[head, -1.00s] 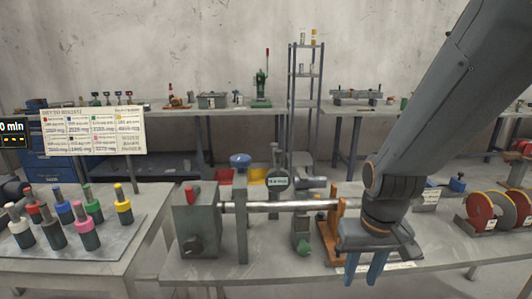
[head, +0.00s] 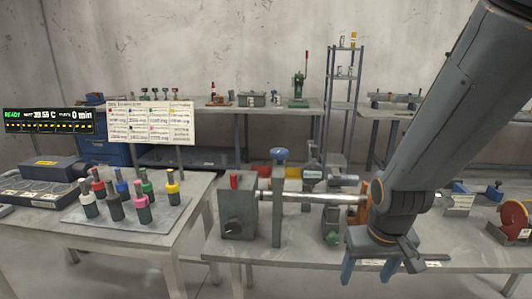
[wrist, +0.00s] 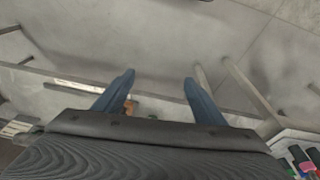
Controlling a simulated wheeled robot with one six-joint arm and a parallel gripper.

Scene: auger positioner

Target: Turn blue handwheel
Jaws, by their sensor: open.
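The blue handwheel (head: 279,154) is a small blue cap-like piece in the head view. It appears at the top of a grey upright post (head: 277,215) on the bench, left of the arm. My gripper (head: 368,270) hangs at the bench's front edge, to the right of the post and lower in the picture. Its two blue fingers are apart with nothing between them. The wrist view shows the open fingers (wrist: 159,82) over the floor and a bench edge. The handwheel cannot be made out there.
A grey block with a red knob (head: 237,205) and a horizontal metal shaft (head: 315,197) stand beside the post. A left table (head: 140,232) holds several coloured-top cylinders. Red discs (head: 517,217) sit at the far right. A sign (head: 152,122) stands behind. Floor shows between the tables.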

